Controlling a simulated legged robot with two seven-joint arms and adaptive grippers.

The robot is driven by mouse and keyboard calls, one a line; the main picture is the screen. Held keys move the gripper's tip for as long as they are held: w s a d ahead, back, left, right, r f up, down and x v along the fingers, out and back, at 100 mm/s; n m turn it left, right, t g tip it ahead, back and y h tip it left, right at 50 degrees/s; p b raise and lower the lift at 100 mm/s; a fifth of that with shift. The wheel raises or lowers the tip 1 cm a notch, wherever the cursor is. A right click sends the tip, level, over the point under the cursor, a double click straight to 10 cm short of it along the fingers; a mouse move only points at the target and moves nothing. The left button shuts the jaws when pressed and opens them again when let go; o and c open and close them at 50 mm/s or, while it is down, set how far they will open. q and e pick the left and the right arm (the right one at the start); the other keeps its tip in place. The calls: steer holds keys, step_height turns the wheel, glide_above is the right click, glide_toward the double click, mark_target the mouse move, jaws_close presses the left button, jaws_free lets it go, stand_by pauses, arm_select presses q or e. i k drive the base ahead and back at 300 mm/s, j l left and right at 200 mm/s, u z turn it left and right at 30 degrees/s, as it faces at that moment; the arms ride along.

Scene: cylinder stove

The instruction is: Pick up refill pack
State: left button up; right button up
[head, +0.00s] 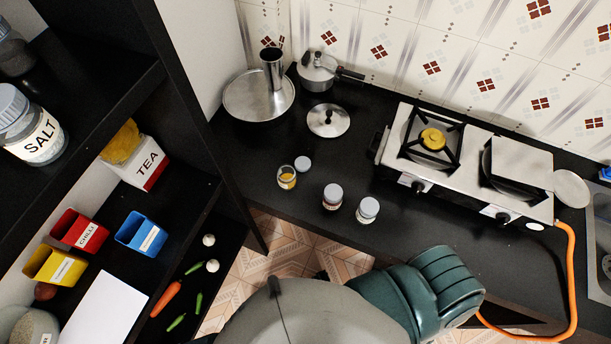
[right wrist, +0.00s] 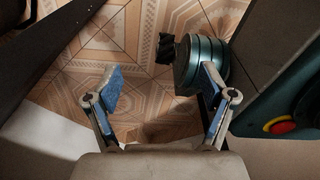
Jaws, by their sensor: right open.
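No thing in view is plainly labelled as a refill pack. A crumpled yellow-orange pack (head: 121,143) sits at the white and red TEA box (head: 145,163) on the left shelf; I cannot tell whether it is the refill pack. My right gripper (right wrist: 162,88) shows in the right wrist view, with its blue-padded fingers spread wide and nothing between them. Patterned floor tiles lie beyond it. The fingers of both grippers are out of the head view, where only teal and grey parts of my body show at the bottom.
The shelf holds a SALT jar (head: 34,133), red (head: 79,231), yellow (head: 55,265) and blue (head: 141,233) boxes and a white sheet (head: 106,305). The counter holds small jars (head: 332,198), a steel plate (head: 245,105), a cooker (head: 317,78) and a stove (head: 470,195) with an orange hose (head: 572,270).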

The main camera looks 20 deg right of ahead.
mark_target(139, 232)
steer(key=u, duration=1.25)
